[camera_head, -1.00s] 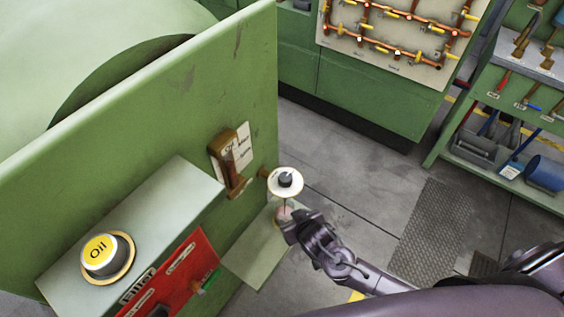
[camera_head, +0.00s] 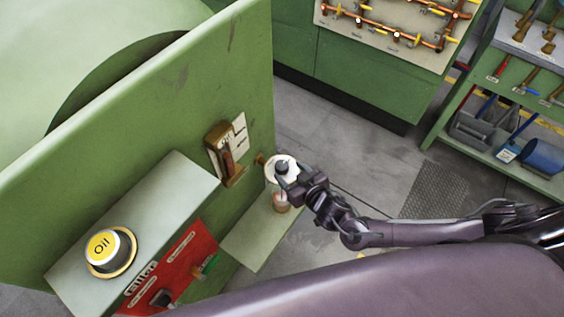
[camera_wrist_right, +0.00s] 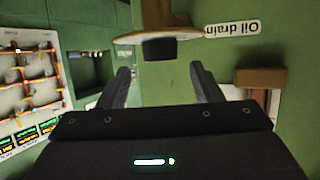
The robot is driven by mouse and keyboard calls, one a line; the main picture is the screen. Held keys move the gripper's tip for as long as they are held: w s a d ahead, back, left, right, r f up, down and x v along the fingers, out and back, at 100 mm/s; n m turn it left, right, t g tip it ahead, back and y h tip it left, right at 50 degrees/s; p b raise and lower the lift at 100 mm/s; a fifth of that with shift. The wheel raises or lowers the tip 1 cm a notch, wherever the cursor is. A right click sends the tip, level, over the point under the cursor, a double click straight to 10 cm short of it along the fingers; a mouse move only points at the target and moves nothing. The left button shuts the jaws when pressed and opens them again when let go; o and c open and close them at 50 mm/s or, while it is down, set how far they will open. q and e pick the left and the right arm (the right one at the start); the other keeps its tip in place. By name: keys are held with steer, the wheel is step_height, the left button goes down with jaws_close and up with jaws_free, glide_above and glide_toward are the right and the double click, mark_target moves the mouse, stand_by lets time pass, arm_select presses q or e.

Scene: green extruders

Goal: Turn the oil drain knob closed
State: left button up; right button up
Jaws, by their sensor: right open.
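The oil drain knob is a dark knob (camera_head: 282,167) on a pale round disc, standing out from the green machine panel. In the right wrist view the dark knob (camera_wrist_right: 158,48) shows at the top middle under its disc, beside an "Oil drain" label (camera_wrist_right: 233,29). My right gripper (camera_head: 281,178) is right by the knob in the head view and partly covers the disc. In the right wrist view its two fingers (camera_wrist_right: 161,88) are apart, with nothing between them, and the knob lies beyond their tips. My left gripper is not in view.
A small shelf (camera_head: 250,232) with a cup-like container (camera_head: 280,203) is below the knob. The yellow Oil cap (camera_head: 105,250) and a red panel (camera_head: 175,268) are lower left.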

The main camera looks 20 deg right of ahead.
mark_target(282, 165)
steer(key=shift+p+x, duration=0.4)
steer(key=shift+x, duration=2.35)
steer(key=shift+a, duration=0.1)
steer(key=c, duration=0.9)
